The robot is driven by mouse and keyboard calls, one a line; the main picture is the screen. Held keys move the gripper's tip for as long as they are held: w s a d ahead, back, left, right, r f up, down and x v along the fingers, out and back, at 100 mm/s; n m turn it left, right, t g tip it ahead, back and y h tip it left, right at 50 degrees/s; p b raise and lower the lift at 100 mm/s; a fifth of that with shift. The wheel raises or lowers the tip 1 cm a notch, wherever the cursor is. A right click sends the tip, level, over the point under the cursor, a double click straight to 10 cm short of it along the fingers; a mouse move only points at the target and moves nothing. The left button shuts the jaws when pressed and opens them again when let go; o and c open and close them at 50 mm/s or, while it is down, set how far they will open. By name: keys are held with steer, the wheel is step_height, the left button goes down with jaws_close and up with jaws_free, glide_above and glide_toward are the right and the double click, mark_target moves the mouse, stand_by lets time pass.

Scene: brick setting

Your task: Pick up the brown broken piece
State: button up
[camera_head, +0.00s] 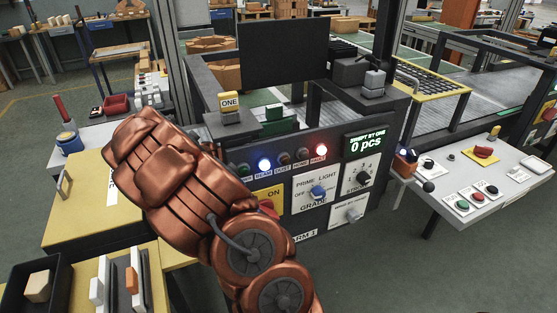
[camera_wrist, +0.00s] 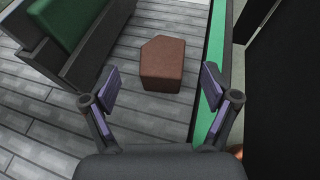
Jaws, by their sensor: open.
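The brown broken piece (camera_wrist: 167,64) shows in the wrist view as a reddish-brown block with an angled, five-sided top. It rests on a grey slatted surface (camera_wrist: 150,115). My gripper (camera_wrist: 161,88) is open, with one purple-padded finger on each side of the picture. The piece is between and slightly beyond the fingertips, and no contact shows. In the head view my copper-coloured arm hides the gripper, and I cannot make out the piece there.
In the wrist view a green strip (camera_wrist: 207,90) runs right of the piece, and a dark-walled box with a green block (camera_wrist: 75,18) stands at left. In the head view a control panel (camera_head: 320,190) with knobs and a dark screen (camera_head: 282,52) stands beside my arm.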

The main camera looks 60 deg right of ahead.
steer(key=shift+s+p+x, duration=0.2)
steer(key=shift+p+x, duration=0.15)
steer(key=shift+x, duration=2)
steer(key=shift+a, duration=0.1)
steer(key=shift+c, duration=0.3)
steer(key=c, duration=1.2)
